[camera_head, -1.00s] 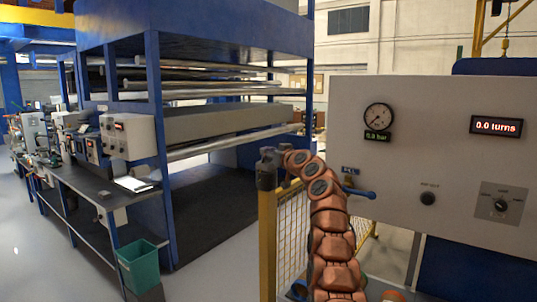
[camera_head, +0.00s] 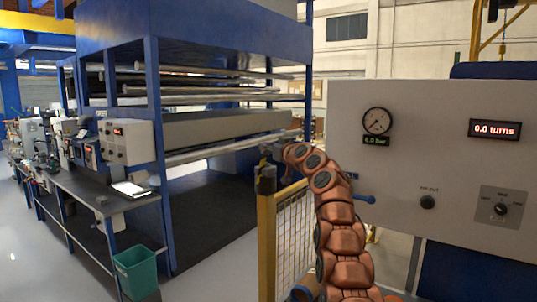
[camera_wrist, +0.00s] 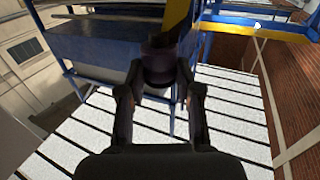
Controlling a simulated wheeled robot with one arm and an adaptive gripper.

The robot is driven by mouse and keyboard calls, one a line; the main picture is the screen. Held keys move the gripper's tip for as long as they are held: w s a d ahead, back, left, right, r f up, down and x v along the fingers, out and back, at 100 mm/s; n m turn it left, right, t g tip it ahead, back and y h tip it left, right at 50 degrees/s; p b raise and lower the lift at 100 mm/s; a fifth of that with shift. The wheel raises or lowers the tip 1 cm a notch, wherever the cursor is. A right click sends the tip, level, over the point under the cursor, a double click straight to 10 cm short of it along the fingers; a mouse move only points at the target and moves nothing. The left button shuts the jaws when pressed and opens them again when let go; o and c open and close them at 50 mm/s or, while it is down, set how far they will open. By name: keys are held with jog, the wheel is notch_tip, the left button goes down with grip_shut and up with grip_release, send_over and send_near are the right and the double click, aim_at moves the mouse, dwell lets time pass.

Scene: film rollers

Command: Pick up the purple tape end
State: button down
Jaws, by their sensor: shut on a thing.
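My gripper (camera_wrist: 160,75) points away from the camera in the wrist view, its two dark fingers on either side of a dark, purple-tinged piece (camera_wrist: 161,62). The gripper is shut on this piece. It is too dark to tell whether it is the tape end, and no strip of purple tape stands out clearly elsewhere. In the head view my gripper (camera_head: 270,151) is small and dark at the end of my copper-coloured arm, by the top of a yellow post (camera_head: 267,230).
A grey panel (camera_head: 430,150) with gauge, knobs and a blue lever (camera_head: 365,198) stands close at right; its display reads 0.0 turns. A blue machine frame (camera_head: 156,120) with rollers stands at left. A green bin (camera_head: 136,272) is on the floor beside a bench.

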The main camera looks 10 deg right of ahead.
jog(key=s+r+b, duration=0.1)
jog(key=s+b, duration=1.3)
jog(key=shift+s+r, duration=0.2)
dwell(0.3)
